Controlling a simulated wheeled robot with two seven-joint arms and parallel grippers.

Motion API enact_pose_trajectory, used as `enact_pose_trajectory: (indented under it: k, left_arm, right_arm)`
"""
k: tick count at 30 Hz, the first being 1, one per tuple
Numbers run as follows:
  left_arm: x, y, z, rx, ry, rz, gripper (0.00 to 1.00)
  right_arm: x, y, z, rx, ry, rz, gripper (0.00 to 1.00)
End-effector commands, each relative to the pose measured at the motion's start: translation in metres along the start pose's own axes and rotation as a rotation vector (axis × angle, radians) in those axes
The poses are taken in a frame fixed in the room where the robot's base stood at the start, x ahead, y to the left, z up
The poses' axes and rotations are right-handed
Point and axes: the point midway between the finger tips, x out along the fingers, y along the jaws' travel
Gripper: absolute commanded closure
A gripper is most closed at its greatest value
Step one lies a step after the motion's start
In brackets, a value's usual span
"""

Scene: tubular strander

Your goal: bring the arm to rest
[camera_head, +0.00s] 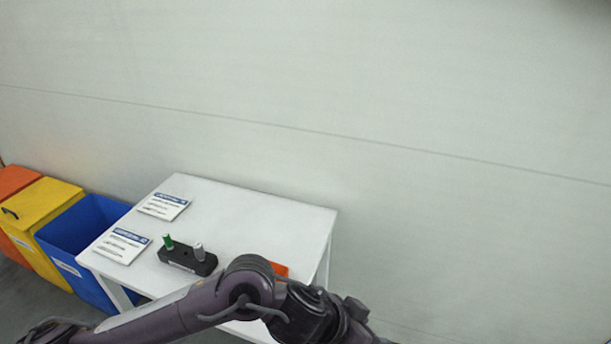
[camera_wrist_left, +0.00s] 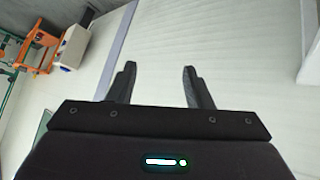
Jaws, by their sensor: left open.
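My left gripper (camera_wrist_left: 158,84) shows in the left wrist view with its two dark fingers apart and nothing between them. Behind the fingers is a pale wall or panel surface. In the head view my left arm comes in from the lower left and crosses in front of the white table (camera_head: 262,214). The hand end of that arm runs out of the picture at the bottom, so its fingers are not seen there. My right gripper is in neither view.
On the table stand a black holder (camera_head: 186,262) with a green piece (camera_head: 168,242) and a grey piece (camera_head: 199,252), two printed sheets, and an orange thing (camera_head: 280,269) partly behind my arm. Blue (camera_head: 75,240), yellow (camera_head: 45,205) and orange bins stand left. A pale wall (camera_head: 400,90) rises behind.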

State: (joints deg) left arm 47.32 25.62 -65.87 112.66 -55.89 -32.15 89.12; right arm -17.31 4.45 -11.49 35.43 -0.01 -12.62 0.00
Motion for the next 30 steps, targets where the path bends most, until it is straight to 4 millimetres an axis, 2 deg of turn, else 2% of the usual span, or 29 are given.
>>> enact_pose_trajectory:
  k: [1,2,5,8,11,14,18,24,30]
  left_arm:
    - [-0.002,0.014,-0.014,-0.003,0.080,0.005,0.54]
    - [-0.005,0.018,-0.023,-0.002,0.127,-0.007,0.54]
    - [-0.021,0.014,-0.045,-0.029,0.249,-0.078,0.54]
    - [-0.042,-0.007,-0.051,-0.092,0.316,-0.185,0.54]
    - [-0.064,-0.039,-0.036,-0.182,0.316,-0.309,0.54]
    - [-0.086,-0.073,0.003,-0.285,0.250,-0.431,0.54]
    - [-0.114,-0.105,0.075,-0.418,0.091,-0.551,0.54]
    - [-0.142,-0.114,0.158,-0.538,-0.111,-0.614,0.54]
    - [-0.166,-0.106,0.221,-0.622,-0.273,-0.625,0.54]
  right_arm:
    - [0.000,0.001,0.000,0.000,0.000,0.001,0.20]
    - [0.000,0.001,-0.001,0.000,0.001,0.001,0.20]
    - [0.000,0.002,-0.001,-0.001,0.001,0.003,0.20]
    - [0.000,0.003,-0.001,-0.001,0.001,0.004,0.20]
    - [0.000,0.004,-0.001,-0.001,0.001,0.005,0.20]
    - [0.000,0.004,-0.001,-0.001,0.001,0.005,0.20]
    - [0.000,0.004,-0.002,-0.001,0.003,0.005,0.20]
    - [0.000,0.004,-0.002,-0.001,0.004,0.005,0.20]
    - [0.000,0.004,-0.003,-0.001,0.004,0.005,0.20]
